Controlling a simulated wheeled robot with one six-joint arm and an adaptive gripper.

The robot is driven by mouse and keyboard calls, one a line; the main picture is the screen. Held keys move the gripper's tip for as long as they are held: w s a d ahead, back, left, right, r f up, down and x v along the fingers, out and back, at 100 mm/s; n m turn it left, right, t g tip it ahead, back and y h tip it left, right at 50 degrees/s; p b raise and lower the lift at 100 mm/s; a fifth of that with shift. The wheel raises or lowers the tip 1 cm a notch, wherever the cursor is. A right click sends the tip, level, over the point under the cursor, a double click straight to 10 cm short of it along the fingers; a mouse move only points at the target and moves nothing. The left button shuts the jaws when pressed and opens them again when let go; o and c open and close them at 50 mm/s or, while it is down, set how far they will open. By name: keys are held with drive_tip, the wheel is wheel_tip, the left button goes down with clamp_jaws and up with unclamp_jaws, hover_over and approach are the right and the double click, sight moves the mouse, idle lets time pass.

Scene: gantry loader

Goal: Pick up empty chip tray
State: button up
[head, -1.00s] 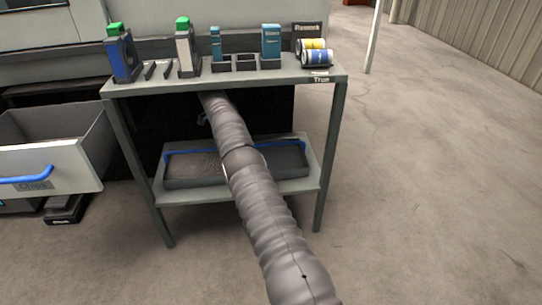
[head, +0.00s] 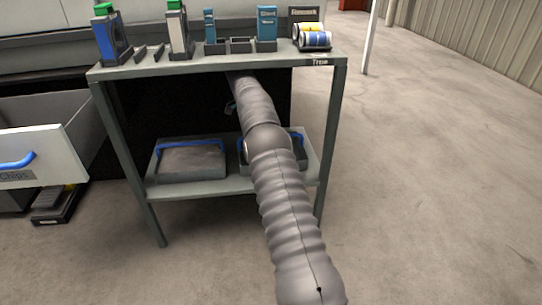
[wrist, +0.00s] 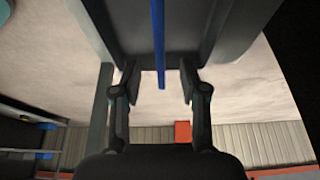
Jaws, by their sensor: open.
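Two shallow dark trays with blue handles sit on the lower shelf in the head view. The left tray (head: 190,162) is in plain sight, with a flat grey-brown surface inside. The right tray (head: 298,150) is mostly hidden behind my arm. I cannot tell from the head view which is empty. In the wrist view a dark tray (wrist: 205,25) fills the top, and a blue handle bar (wrist: 158,45) runs down from it. My gripper (wrist: 160,82) is open, one finger on each side of the blue bar, with gaps visible. My arm hides the gripper in the head view.
An open drawer (head: 60,152) labelled Chips stands left. Floor at right is clear.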

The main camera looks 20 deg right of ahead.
drive_tip(key=b+x, duration=0.1)
drive_tip(key=x, duration=0.3)
drive_tip(key=shift+d+f, duration=0.1)
drive_tip(key=shift+f, duration=0.15)
clamp_jaws()
